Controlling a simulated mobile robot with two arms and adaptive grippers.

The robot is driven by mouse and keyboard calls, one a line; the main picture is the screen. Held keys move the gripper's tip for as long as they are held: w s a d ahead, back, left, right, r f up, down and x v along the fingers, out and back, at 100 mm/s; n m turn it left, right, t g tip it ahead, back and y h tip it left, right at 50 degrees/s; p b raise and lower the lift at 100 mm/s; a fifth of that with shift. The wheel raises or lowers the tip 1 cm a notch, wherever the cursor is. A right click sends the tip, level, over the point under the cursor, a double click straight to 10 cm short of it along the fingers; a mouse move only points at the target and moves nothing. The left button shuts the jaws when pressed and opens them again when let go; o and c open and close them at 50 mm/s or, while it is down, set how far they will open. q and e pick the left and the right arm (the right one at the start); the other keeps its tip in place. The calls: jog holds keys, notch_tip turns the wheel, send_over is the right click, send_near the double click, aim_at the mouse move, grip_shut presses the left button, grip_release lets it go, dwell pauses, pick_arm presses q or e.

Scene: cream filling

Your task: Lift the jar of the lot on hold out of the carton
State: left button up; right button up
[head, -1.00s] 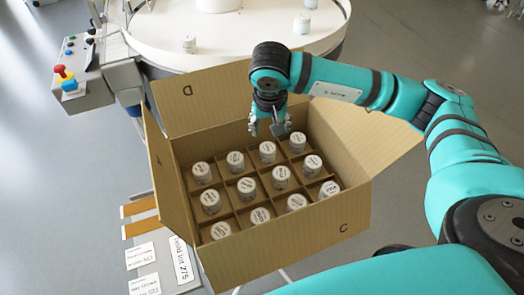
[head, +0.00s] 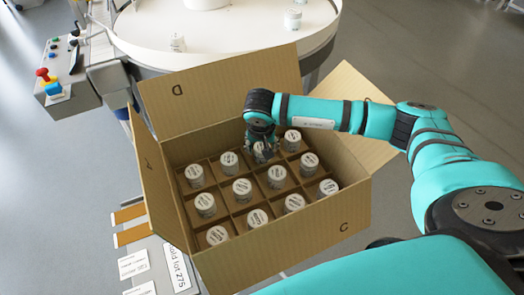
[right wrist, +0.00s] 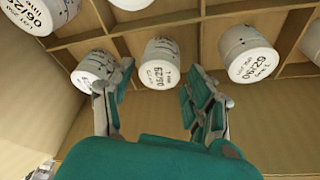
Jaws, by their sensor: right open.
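An open cardboard carton (head: 300,243) with dividers holds several white jars with printed lids, standing upright in cells. My right gripper (head: 262,148) is over the back row, at the third jar from the left (head: 260,157), partly hidden by it. In the right wrist view the open fingers (right wrist: 155,100) stand either side of that jar (right wrist: 160,65), with gaps. A neighbouring jar (right wrist: 250,57) stands to the right and another (right wrist: 92,70) to the left. A card (head: 177,266) reads "hold lot 275". My left gripper is not in view.
The carton flaps stand open, one (head: 222,90) at the back. Behind is a round white table (head: 240,45) bearing a few jars. A control box with a red button (head: 43,75) is at the left. Dividers (right wrist: 200,25) and the carton wall closely surround the gripper.

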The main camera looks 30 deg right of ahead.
aim_at(262, 148)
jog(key=shift+p+x, duration=0.45)
jog(key=shift+x, duration=2.3)
jog(key=shift+w+r, duration=0.1)
jog(key=shift+w, duration=0.05)
jog(key=shift+c, duration=0.2)
jog(key=c, duration=0.8)
jog(key=shift+r, duration=0.1)
